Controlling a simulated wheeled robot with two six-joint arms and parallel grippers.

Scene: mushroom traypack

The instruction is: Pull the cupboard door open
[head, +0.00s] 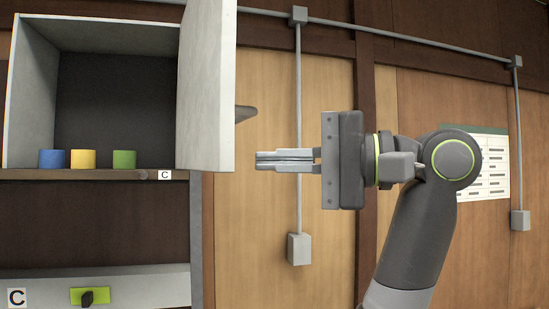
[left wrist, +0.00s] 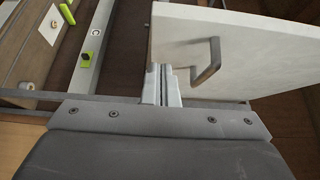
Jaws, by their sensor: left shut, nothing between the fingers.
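The cupboard (head: 30,100) is at the upper left of the head view, its front open. Its pale door (head: 207,90) stands swung outward at the cupboard's right side. In the left wrist view the door (left wrist: 265,45) fills the upper right and carries a grey bar handle (left wrist: 210,64). The handle (head: 245,113) also sticks out past the door's edge in the head view. My left gripper (head: 258,160) is shut and empty, just right of the door's lower edge and below the handle. The fingers (left wrist: 163,70) are left of the handle and apart from it. My right gripper is not in view.
Below is a pale drawer front (head: 140,285) with a green plate and dark knob (head: 88,297). A grey conduit (head: 298,80) runs down the wooden wall behind my gripper.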

